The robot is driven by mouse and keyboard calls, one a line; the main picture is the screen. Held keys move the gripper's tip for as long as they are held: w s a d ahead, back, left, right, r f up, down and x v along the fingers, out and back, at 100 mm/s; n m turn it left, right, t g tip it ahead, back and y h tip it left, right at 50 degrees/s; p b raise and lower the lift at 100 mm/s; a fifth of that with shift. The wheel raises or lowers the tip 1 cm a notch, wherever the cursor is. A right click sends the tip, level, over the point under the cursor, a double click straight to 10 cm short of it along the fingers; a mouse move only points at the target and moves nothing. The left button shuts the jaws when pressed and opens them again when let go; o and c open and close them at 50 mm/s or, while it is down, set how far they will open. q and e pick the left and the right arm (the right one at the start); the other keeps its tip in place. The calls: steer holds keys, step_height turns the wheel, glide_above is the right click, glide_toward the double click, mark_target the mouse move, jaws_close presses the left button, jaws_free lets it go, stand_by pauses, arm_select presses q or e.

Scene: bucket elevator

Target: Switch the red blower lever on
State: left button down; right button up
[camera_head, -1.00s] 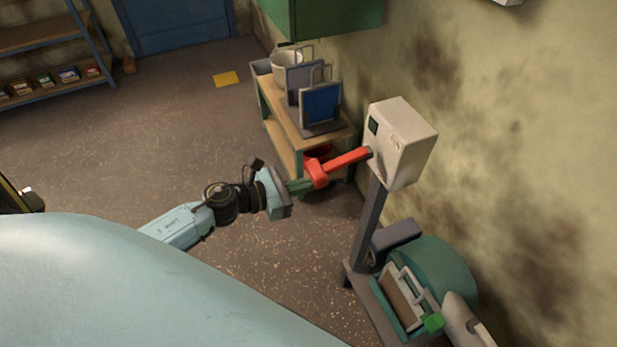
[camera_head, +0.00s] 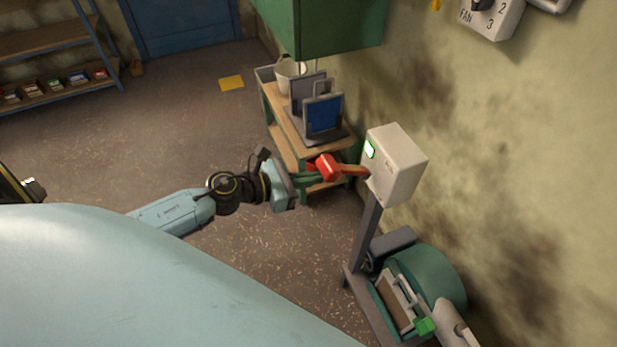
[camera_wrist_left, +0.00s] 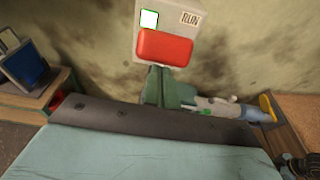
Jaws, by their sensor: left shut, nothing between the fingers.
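The red blower lever (camera_head: 328,167) sticks out to the left from a pale control box (camera_head: 400,170) on a dark post. A small window (camera_head: 369,149) on the box glows white-green. In the left wrist view the lever's red grip (camera_wrist_left: 165,48) lies across the box (camera_wrist_left: 176,18), below its bright window (camera_wrist_left: 149,19) and a "RUN" label. My left gripper (camera_head: 309,180) is shut and empty, its fingers just below and left of the red grip. The same fingers show under the grip in the wrist view (camera_wrist_left: 168,84); I cannot tell whether they touch it. My right gripper is out of view.
A green blower housing (camera_head: 436,278) stands low beside the post. A wooden bench (camera_head: 283,112) with a blue-faced panel (camera_head: 322,114) is behind the lever. A fan switch box (camera_head: 490,16) is on the wall. Open floor lies to the left.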

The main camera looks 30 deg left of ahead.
arm_select(q)
steer(key=shift+w+r+p, duration=0.2)
steer(key=shift+w+r, duration=0.1)
steer(key=shift+r, duration=0.3)
steer(key=shift+w+r+p, duration=0.15)
steer(key=shift+w+r, duration=0.1)
steer(key=shift+r, duration=0.3)
step_height(320, 180, down, 5)
steer(key=s+a+b, duration=0.1)
steer(key=s+b, duration=0.1)
steer(key=b, duration=0.3)
steer(key=s+a+r+p, duration=0.1)
steer(key=s+a+r, duration=0.3)
steer(key=s+r, duration=0.2)
steer(key=shift+r, duration=0.55)
